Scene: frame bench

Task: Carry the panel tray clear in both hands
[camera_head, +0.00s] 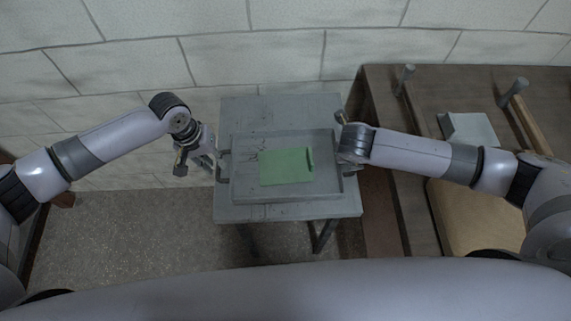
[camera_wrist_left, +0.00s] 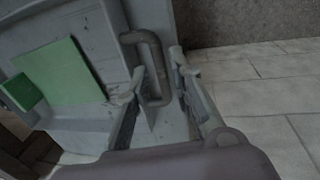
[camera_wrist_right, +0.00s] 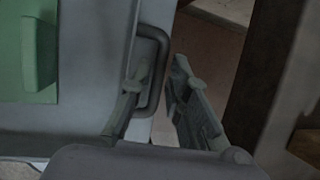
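A grey tray (camera_head: 288,196) rests on a small grey table, with a flat green panel (camera_head: 285,168) lying in it. The panel also shows in the left wrist view (camera_wrist_left: 60,72). My left gripper (camera_wrist_left: 160,72) is open, with the tray's left handle (camera_wrist_left: 154,62) showing between its fingers. My right gripper (camera_wrist_right: 160,78) is open, with the right handle (camera_wrist_right: 158,62) between its fingers, close to the left-hand finger in that view. In the head view the right fingers are mostly hidden by the wrist. I cannot tell whether any finger touches a handle.
The small grey table (camera_head: 238,112) stands before a pale block wall (camera_head: 220,60). A brown bench (camera_head: 440,90) at the right holds a grey block (camera_head: 470,130) and a tan pad (camera_head: 455,225). The floor (camera_head: 130,225) at the left is clear.

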